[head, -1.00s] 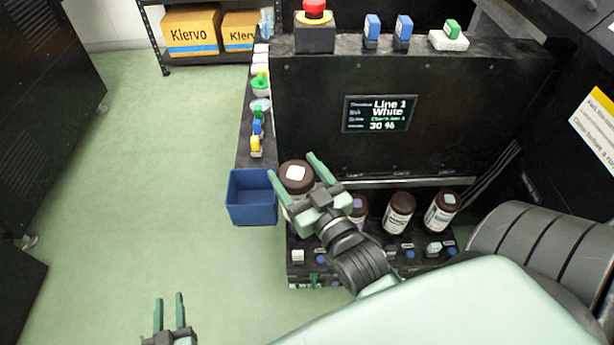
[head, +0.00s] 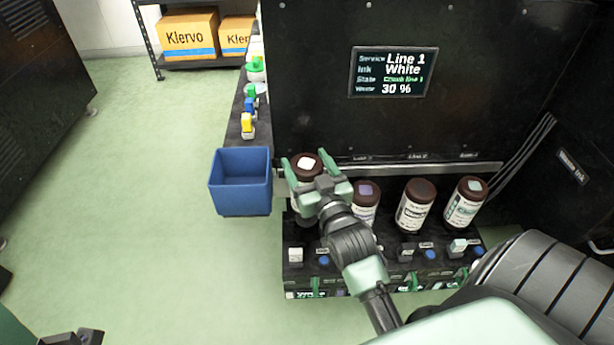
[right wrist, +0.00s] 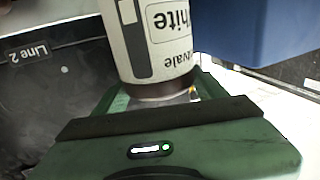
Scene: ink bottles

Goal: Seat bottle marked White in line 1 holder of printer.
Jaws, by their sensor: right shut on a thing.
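The White bottle (head: 307,161), brown-capped with a pale square on top, is in my right gripper (head: 314,180) in the head view. The gripper is shut on it, one finger on each side. In the right wrist view the bottle (right wrist: 155,40) shows its label "White" upside down. The bottle is at the left end of the printer's bottle row, left of a Line 2 tag (right wrist: 30,53). The line 1 holder is hidden behind bottle and gripper, so I cannot tell whether the bottle touches it. The printer screen (head: 392,72) reads Line 1, White, 30 %.
Three other brown-capped bottles stand to the right: one with a purple patch (head: 366,192), a middle one (head: 416,205) and a right one (head: 466,203). A blue bin (head: 240,205) is close on the left. Small coloured parts (head: 248,122) line a ledge behind it.

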